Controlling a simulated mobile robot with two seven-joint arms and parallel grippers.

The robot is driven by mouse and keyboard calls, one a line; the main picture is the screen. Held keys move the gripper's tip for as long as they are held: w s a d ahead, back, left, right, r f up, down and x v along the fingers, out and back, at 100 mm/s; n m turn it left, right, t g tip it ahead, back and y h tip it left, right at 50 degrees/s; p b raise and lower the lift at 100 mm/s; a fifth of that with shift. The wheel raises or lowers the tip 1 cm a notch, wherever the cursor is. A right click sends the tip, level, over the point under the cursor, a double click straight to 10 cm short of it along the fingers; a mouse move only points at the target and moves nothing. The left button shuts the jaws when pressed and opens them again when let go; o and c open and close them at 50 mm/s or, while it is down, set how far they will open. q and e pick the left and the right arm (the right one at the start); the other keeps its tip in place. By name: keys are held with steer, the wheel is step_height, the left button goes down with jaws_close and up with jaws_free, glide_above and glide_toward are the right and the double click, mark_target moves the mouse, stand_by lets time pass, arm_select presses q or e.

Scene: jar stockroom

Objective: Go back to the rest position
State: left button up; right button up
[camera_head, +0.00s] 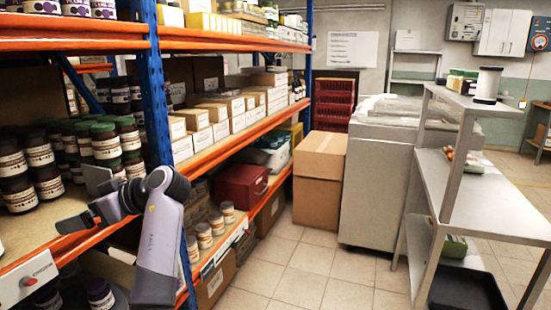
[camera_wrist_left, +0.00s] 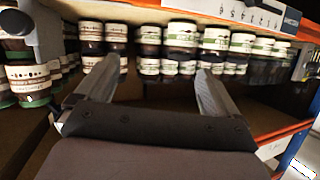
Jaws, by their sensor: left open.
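My left gripper (camera_head: 78,202) is at the blue-and-orange shelf on the left, its fingers reaching in over the middle shelf board. In the left wrist view its two fingers (camera_wrist_left: 157,75) are spread apart with nothing between them. Dark jars with cream labels and green or dark lids (camera_head: 106,142) stand in rows on that shelf, behind and beside the fingers. The same kind of jars show in the left wrist view (camera_wrist_left: 181,45), apart from the fingertips. My right gripper is not in view.
A blue upright (camera_head: 151,80) stands right beside my left wrist. White and tan boxes (camera_head: 215,118) fill the shelf further along. Cardboard cartons (camera_head: 319,170) and a grey cabinet (camera_head: 378,185) stand beyond. A grey rack (camera_head: 475,175) is at the right. The tiled floor (camera_head: 310,262) between is clear.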

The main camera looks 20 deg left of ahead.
arm_select(q)
steer(key=d+f+m+t+h, duration=0.2)
steer(key=d+f+m+t, duration=0.15)
steer(key=f+m, duration=0.4)
steer(key=w+d+f+m+t+h, duration=0.1)
steer(key=d+f+m+t+h, duration=0.25)
steer(key=f, duration=0.75)
steer(key=d+f+m+t, duration=0.3)
steer(key=f+m+t, duration=0.25)
steer(key=f, duration=0.35)
steer(key=s+d+f+m+h, duration=0.1)
steer(key=s+d+f+h, duration=0.2)
steer(key=s+d, duration=0.3)
steer(key=s+d+f+m+h, duration=0.2)
steer(key=s+d+f+h, duration=0.1)
steer(key=s+d, duration=0.3)
steer(key=s+d+f+m+t+h, duration=0.1)
steer(key=s+d+f+m+h, duration=0.1)
steer(key=s+d, duration=0.4)
steer(key=shift+f+h, duration=0.65)
steer(key=shift+h, duration=0.5)
steer(key=shift+d, duration=0.1)
